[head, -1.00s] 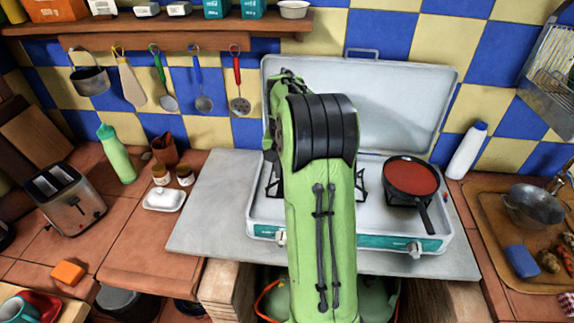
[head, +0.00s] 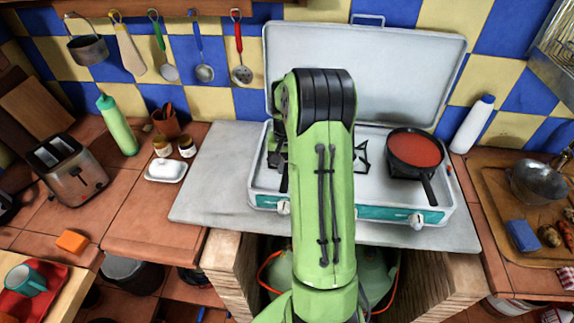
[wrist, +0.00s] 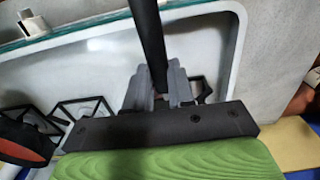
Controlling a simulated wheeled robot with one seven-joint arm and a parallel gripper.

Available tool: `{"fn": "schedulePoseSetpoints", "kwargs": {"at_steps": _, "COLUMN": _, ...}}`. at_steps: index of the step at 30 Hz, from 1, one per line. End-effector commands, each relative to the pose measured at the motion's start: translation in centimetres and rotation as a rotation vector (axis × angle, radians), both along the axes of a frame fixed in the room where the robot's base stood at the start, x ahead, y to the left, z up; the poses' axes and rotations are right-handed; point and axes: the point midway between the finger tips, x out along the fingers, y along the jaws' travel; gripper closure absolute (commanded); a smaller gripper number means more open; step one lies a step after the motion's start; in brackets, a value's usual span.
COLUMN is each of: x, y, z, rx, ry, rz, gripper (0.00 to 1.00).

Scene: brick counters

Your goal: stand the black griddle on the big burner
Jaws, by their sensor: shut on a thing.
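In the wrist view my gripper (wrist: 153,88) is shut on a straight black handle (wrist: 151,40), which I take for the griddle's. The handle points towards the stove's front edge. The griddle's body is hidden in both views. In the head view my green arm covers the fingers and the middle of the white camping stove (head: 385,195). A burner grate (head: 361,157) shows just right of my arm, and a grate (wrist: 85,115) shows in the wrist view. Another grate partly shows behind my fingers. I cannot tell which burner is the big one.
A black pan with red contents (head: 415,150) stands on the stove's right side, handle forward. The stove's lid (head: 400,70) stands open behind. A white bottle (head: 472,125) is to the right. The grey slab (head: 215,185) left of the stove is clear.

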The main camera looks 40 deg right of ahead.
Motion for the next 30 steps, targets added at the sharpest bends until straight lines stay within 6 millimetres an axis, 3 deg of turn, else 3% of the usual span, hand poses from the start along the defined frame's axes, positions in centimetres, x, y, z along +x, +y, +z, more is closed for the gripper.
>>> {"fn": "schedulePoseSetpoints", "kwargs": {"at_steps": 6, "x": 0.1, "y": 0.0, "z": -0.7, "rx": -0.002, "ry": -0.003, "rz": 0.0, "gripper": 1.0}}
{"fn": "schedulePoseSetpoints", "kwargs": {"at_steps": 7, "x": 0.0, "y": 0.0, "z": -0.7, "rx": 0.0, "ry": 0.0, "rz": 0.0, "gripper": 0.72}}
{"fn": "schedulePoseSetpoints", "kwargs": {"at_steps": 11, "x": 0.0, "y": 0.0, "z": -0.6, "rx": 0.0, "ry": 0.0, "rz": 0.001, "gripper": 0.53}}
{"fn": "schedulePoseSetpoints", "kwargs": {"at_steps": 21, "x": 0.0, "y": 0.0, "z": 0.0, "rx": 0.0, "ry": 0.0, "rz": 0.0, "gripper": 0.52}}
{"fn": "schedulePoseSetpoints", "kwargs": {"at_steps": 25, "x": 0.1, "y": -0.1, "z": 2.5, "rx": -0.004, "ry": -0.005, "rz": 0.001, "gripper": 0.52}}
{"fn": "schedulePoseSetpoints", "kwargs": {"at_steps": 30, "x": 0.1, "y": 0.0, "z": 7.4, "rx": -0.004, "ry": -0.005, "rz": 0.001, "gripper": 0.52}}
